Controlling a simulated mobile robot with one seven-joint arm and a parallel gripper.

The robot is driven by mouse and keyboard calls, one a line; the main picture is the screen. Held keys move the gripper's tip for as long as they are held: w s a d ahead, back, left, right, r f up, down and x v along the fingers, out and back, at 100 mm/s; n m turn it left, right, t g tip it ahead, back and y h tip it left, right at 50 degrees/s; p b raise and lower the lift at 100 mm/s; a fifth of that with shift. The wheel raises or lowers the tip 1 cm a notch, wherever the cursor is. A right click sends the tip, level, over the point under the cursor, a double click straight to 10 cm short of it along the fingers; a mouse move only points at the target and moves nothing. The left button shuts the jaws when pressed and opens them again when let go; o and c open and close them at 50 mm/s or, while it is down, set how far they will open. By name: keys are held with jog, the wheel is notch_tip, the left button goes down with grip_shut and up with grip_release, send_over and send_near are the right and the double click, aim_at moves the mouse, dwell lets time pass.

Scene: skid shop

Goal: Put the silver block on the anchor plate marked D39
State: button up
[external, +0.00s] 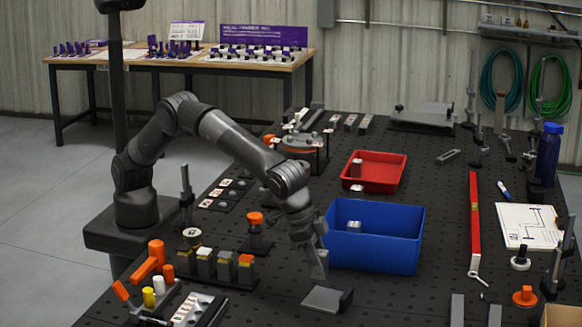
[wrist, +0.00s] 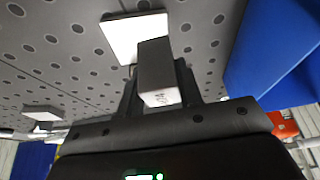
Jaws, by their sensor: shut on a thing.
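My gripper (external: 316,258) points down in front of the blue bin in the external view. In the wrist view my gripper (wrist: 160,90) is shut on a pale silver block (wrist: 155,68), with a dark finger on each side. Small marks on the block's near end are too blurred to read. The block also shows as a grey piece at the fingertips in the external view (external: 319,266). A pale flat plate (wrist: 122,38) shows beyond the block in the wrist view. I cannot tell which plate bears D39; no such mark is legible.
The blue bin (external: 375,248) stands close to my gripper. A grey slab (external: 322,299) with a dark end lies below it. A red tray (external: 388,163) is behind. Small labelled dark plates (external: 222,203) and a row of blocks (external: 225,268) are left. Open black tabletop (external: 425,300) lies right.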

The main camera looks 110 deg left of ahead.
jog(key=shift+f, duration=2)
jog(key=shift+f, duration=0.1)
jog(key=o, duration=1.1)
jog(key=shift+f, duration=0.1)
